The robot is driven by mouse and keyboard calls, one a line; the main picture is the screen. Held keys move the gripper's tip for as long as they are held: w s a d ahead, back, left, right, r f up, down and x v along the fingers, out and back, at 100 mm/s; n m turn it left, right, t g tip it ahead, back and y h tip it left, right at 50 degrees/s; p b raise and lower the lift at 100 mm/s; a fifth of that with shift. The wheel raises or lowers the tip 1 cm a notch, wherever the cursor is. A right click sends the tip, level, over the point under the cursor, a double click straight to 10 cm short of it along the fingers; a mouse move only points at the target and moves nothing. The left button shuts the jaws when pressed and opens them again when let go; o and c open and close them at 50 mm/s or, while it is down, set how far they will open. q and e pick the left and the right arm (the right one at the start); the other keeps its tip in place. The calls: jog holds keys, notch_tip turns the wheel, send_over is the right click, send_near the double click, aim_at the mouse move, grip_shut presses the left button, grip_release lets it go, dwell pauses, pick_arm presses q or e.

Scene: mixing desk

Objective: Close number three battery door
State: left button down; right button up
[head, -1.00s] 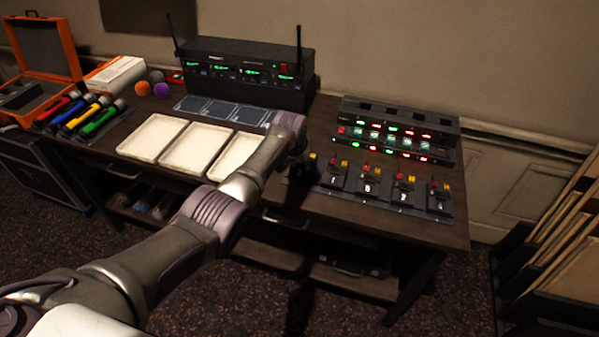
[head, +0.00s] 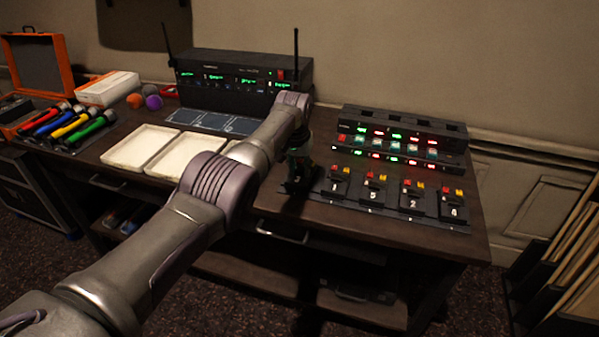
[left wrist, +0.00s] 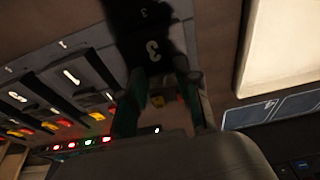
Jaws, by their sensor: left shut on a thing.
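The number three pack (left wrist: 152,50) is dark with a white 3 on it and lies in shadow in the left wrist view. My left gripper's green-tinted fingers (left wrist: 158,78) stand on both sides of its lower part, shut on it. A bit of yellow shows between the fingers. Whether the door stands open or flush cannot be told. In the head view my left gripper (head: 299,172) is low at the left end of the row of packs and hides the number three pack. My right gripper is in neither view.
Packs marked 1 (head: 335,186), 5 (head: 373,194), 2 (head: 411,202) and 4 (head: 452,210) stand to the right on the mat. A lit charger unit (head: 400,150) is behind them. A black receiver (head: 240,80) with antennas and white trays (head: 140,147) are to the left.

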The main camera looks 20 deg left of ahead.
aim_at(297, 181)
pick_arm(q)
jog(key=shift+f, duration=0.1)
jog(key=c, duration=0.8)
grip_release()
jog(key=shift+r, duration=0.75)
jog(key=v, duration=1)
jog(key=shift+s+r, duration=0.15)
jog(key=shift+r, duration=0.1)
